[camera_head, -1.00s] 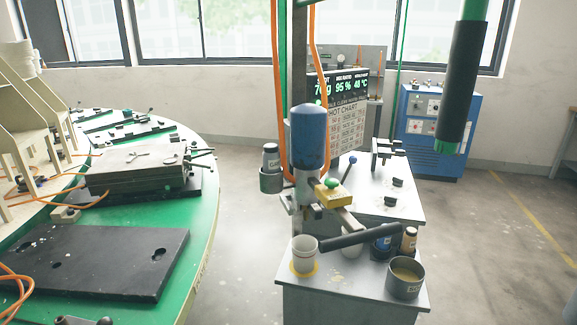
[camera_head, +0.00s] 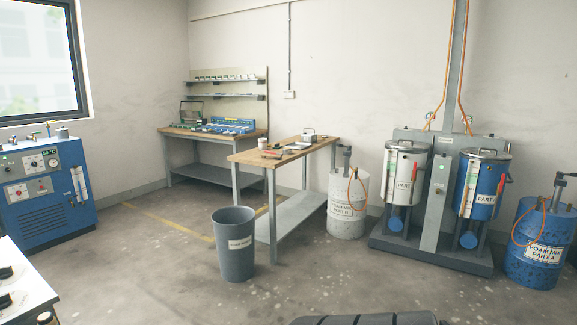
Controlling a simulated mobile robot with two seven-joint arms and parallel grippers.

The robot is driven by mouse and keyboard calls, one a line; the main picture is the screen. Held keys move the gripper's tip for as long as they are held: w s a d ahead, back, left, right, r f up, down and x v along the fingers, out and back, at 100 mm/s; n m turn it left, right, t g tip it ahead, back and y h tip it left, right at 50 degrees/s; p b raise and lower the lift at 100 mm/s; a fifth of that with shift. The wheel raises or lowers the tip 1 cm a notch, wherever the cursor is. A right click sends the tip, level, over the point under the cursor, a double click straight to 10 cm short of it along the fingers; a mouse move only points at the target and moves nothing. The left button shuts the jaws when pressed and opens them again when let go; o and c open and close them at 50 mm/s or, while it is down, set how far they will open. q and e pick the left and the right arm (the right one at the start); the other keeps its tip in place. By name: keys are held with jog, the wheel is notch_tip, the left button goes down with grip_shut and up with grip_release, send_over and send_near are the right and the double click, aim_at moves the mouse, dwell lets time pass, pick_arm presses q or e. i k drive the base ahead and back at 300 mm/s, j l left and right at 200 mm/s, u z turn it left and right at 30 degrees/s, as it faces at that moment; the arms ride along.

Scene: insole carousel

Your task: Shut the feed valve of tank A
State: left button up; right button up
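The blue tank (camera_head: 468,187) stands on the right side of the twin-tank stand; its label reads PART and what looks like an A. A red lever (camera_head: 504,186) shows at its right side, tilted; I take it for the valve handle, but its exact setting is too small to tell. The white tank (camera_head: 403,191) is to its left, with its own upright red lever (camera_head: 413,171). Neither of my grippers is in view.
A blue drum (camera_head: 536,262) labelled FOAM MIX PART A stands right of the tanks, a white drum (camera_head: 346,226) left. A grey bin (camera_head: 233,262) and wooden-topped table (camera_head: 270,152) stand further left. The floor before the tanks is mostly clear.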

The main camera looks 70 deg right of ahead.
aim_at(503, 176)
jog(key=z, duration=1.4)
jog(key=i+l+z, duration=0.1)
jog(key=l+z, duration=0.15)
jog(key=z, duration=0.15)
jog(key=i+l+z, duration=0.15)
jog(key=z, duration=0.3)
jog(key=i+l+z, duration=0.15)
jog(key=z, duration=0.25)
jog(key=i+l+z, duration=0.2)
jog(key=z, duration=0.2)
jog(key=i+l+z, duration=0.1)
jog(key=i+z, duration=0.35)
jog(key=i, duration=0.25)
jog(key=i+j+z, duration=0.2)
jog(key=i+z, duration=0.25)
jog(key=i, duration=0.25)
jog(key=i+j, duration=0.2)
jog(key=i, duration=0.3)
jog(key=i+j, duration=0.15)
jog(key=i, duration=0.35)
jog(key=i+l, duration=0.15)
jog(key=i, duration=0.7)
jog(key=i+l, duration=0.15)
jog(key=i, duration=0.7)
jog(key=l+z, duration=0.05)
